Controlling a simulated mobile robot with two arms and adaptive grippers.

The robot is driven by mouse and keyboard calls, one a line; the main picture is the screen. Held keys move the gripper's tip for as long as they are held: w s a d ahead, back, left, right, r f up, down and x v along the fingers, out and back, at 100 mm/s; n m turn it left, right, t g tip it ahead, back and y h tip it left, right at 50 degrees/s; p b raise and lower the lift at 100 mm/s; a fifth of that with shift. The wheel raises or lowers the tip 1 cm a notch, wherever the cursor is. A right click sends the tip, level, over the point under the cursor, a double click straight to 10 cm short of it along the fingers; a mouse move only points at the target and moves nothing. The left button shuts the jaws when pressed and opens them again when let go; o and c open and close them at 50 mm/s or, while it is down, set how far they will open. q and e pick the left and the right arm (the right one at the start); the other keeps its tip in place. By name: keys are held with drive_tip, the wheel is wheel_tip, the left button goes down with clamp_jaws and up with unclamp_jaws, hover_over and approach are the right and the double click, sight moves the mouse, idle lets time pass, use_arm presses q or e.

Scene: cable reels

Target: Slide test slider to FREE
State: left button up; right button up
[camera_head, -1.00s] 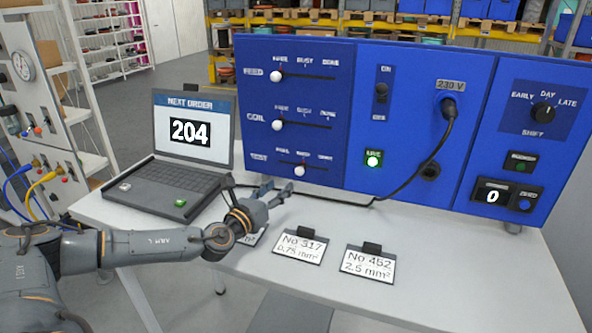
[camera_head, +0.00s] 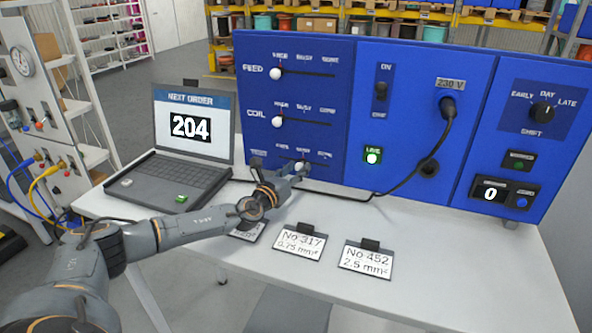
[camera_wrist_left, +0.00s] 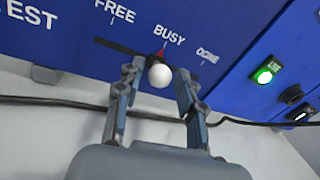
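The test slider is the lowest slider on the blue panel; its white knob (camera_wrist_left: 160,76) is below the BUSY mark in the left wrist view, with a small red pointer above it. FREE is to its left and DONE to its right. In the head view the knob (camera_head: 300,166) is partly hidden by my left gripper (camera_head: 293,170). My left gripper (camera_wrist_left: 158,84) is open, with one finger on each side of the knob and a visible gap to the right finger. My right gripper is not in view.
The FEED knob (camera_head: 276,72) and COIL knob (camera_head: 277,121) sit at the left of their slots above. A black cable (camera_head: 345,195) runs along the panel's foot. A laptop (camera_head: 190,145) stands left, and label cards (camera_head: 300,244) lie in front on the table.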

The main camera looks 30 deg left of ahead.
use_arm(q)
clamp_jaws()
drive_tip(key=shift+a+f, duration=0.1)
drive_tip(key=shift+a, duration=0.05)
drive_tip(key=a+b, duration=0.2)
drive_tip(key=s+a+b, duration=0.1)
drive_tip(key=a+b, duration=0.3)
drive_tip(key=shift+s+f, duration=0.1)
drive_tip(key=shift+s, duration=0.2)
drive_tip(key=shift+a, duration=0.2)
drive_tip(key=shift+r, duration=0.25)
drive_tip(key=shift+o, duration=1.8)
unclamp_jaws()
drive_tip(key=shift+o, duration=0.3)
drive_tip(key=shift+a, duration=0.1)
